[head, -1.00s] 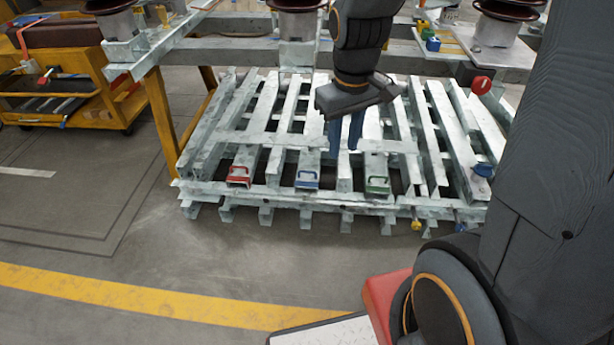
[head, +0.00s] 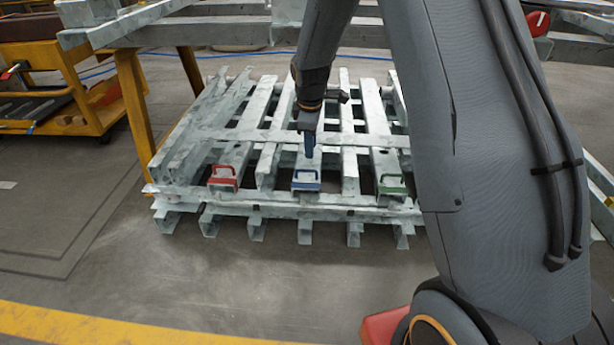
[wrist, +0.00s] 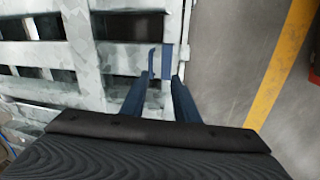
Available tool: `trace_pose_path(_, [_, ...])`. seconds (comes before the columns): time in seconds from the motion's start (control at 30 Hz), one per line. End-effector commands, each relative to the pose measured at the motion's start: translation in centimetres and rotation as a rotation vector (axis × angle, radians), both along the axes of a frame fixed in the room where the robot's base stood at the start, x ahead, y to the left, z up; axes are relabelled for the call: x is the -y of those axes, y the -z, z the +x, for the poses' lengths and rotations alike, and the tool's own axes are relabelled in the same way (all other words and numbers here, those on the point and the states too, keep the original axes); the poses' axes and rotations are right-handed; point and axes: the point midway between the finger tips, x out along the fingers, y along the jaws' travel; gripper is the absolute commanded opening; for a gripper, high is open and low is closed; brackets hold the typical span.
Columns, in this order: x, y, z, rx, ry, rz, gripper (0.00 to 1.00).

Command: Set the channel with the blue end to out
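The channel with the blue end (head: 306,185) lies in the middle of the row on the stack of grey metal channels in the head view. Its blue handle shows in the wrist view (wrist: 152,62), just ahead of my fingertips. My gripper (head: 309,153) points down above the blue end, close to it. In the wrist view my two blue fingers (wrist: 159,80) stand apart with a gap between them. I cannot tell whether the handle reaches between the fingertips. The blue end is roughly in line with its red and green neighbours.
A red-ended channel (head: 223,180) lies left of the blue one and a green-ended channel (head: 392,185) lies right. A yellow cart (head: 95,95) stands at the left. The floor in front of the stack is clear up to a yellow line (head: 120,328).

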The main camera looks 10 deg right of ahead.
Motion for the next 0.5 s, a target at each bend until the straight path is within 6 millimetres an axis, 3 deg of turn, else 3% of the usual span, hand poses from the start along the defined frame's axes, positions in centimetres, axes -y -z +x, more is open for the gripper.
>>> trace_pose_path(0.03, [0.0,1.7,1.0,0.001,-0.025,-0.006,0.28])
trace_pose_path(0.13, [-0.1,3.1,2.2,0.003,-0.071,-0.016,0.28])
trace_pose_path(0.5, [0.0,5.7,3.6,0.004,-0.115,-0.026,0.28])
